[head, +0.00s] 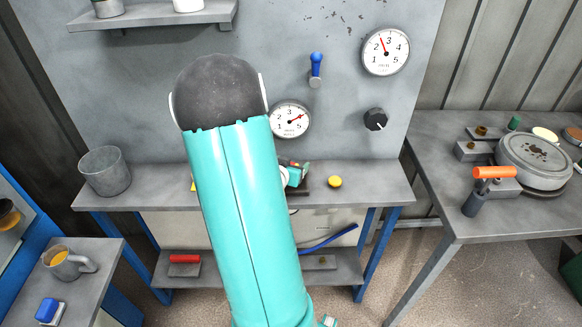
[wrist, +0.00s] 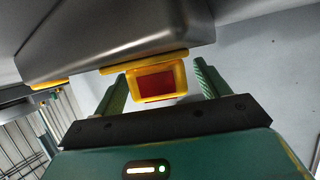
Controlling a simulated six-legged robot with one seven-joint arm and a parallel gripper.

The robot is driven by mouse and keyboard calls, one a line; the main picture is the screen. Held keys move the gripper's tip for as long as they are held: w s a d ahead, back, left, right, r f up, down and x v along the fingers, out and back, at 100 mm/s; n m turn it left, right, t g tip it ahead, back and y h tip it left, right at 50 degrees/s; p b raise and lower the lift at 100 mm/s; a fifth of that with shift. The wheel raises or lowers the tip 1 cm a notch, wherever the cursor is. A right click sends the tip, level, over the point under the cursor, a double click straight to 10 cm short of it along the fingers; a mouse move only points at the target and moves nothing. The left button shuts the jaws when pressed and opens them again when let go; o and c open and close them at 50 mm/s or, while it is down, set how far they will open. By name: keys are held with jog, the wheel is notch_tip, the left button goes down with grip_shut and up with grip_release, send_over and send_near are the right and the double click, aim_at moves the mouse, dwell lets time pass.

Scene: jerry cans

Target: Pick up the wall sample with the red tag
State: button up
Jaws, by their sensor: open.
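In the wrist view a red tag (wrist: 155,86) in a yellow frame sits below the edge of a grey, smooth-sided body (wrist: 120,40), with a yellow strip between them. My gripper (wrist: 160,68) is open, with one green finger on each side of the framed tag. Gaps show between the fingers and the frame, and no grip is visible. In the head view my teal arm covers the middle of the bench and most of my gripper. A small yellow piece shows at the arm's left edge; I cannot tell if it is part of the sample.
A grey bench (head: 140,196) stands before a panel with gauges (head: 386,51), a blue lever (head: 315,70) and a black knob (head: 375,119). A grey cup (head: 105,171) and a yellow button (head: 335,181) are on it. A red-topped block (head: 185,265) lies on the lower shelf.

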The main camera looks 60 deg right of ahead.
jog(key=shift+d, duration=0.15)
jog(key=c, duration=1.1)
jog(key=shift+r, duration=0.1)
jog(key=shift+c, duration=0.2)
